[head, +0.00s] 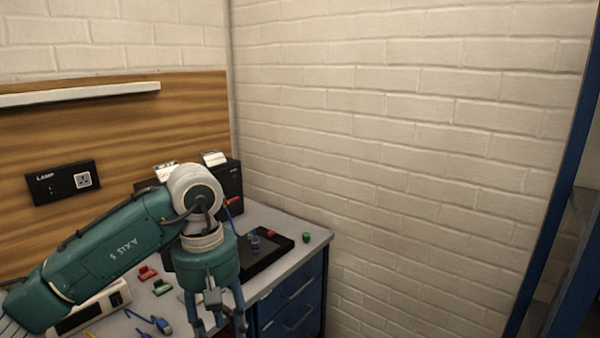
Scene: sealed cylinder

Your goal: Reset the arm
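My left arm comes in from the left over the workbench. Its gripper (218,325) points down above the bench's front edge. Its fingers stand apart, and their tips are at or beyond the bottom edge of the view. A bit of red shows between or behind the fingers; I cannot tell whether it is touched. My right gripper does not show. A small clear-blue cylinder (255,243) stands on a black tray (268,262) to the right of the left arm.
The grey workbench (312,246) has blue drawers (290,308). A green piece (306,238), a red clamp-like piece (147,273), a green one (161,287) and a blue tool (160,324) lie on it. Black boxes (229,182) stand at the back. A blue frame (555,200) rises at right.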

